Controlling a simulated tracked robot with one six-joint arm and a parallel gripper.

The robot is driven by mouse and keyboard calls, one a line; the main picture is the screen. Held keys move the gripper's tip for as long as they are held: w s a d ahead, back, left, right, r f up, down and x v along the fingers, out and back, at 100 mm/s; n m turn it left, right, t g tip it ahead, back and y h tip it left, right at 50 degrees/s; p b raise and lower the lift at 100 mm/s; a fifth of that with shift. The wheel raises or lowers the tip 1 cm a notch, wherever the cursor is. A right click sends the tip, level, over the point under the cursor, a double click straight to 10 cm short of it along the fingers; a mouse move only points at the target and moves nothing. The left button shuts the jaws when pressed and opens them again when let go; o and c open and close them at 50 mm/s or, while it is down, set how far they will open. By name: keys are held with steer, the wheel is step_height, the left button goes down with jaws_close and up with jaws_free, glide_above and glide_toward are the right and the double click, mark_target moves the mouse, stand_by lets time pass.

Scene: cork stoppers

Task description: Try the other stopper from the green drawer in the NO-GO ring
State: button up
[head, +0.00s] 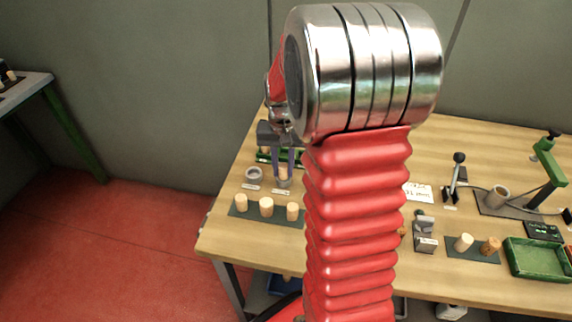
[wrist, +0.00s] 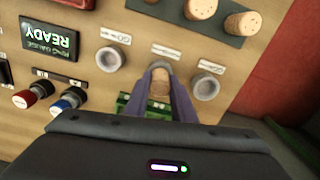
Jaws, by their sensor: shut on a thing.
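My gripper (head: 283,163) is shut on a pale cork stopper (head: 284,171), held upright over or in a grey ring on the table. In the wrist view my gripper (wrist: 160,72) has a finger on each side of the stopper (wrist: 161,90). The middle ring (wrist: 162,66) lies at the stopper's far end, mostly hidden, so I cannot tell whether the stopper is inside it. Other grey rings stand to its left (wrist: 109,59) and right (wrist: 205,88). The ring labels are too blurred to tell surely which is NO-GO.
A dark mat (head: 232,211) holds several cork stoppers in front of the rings. A green rack (wrist: 135,106) is close by my gripper. A READY display (wrist: 50,38) and red and blue knobs are at left in the wrist view. A green tray (head: 540,273) is far right.

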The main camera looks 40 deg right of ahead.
steer(key=shift+f, duration=0.15)
steer(key=o, duration=1.1)
steer(key=shift+c, duration=0.2)
step_height(320, 180, up, 14)
steer(key=shift+s+f, duration=0.1)
steer(key=shift+f, duration=0.05)
stand_by(1.3)
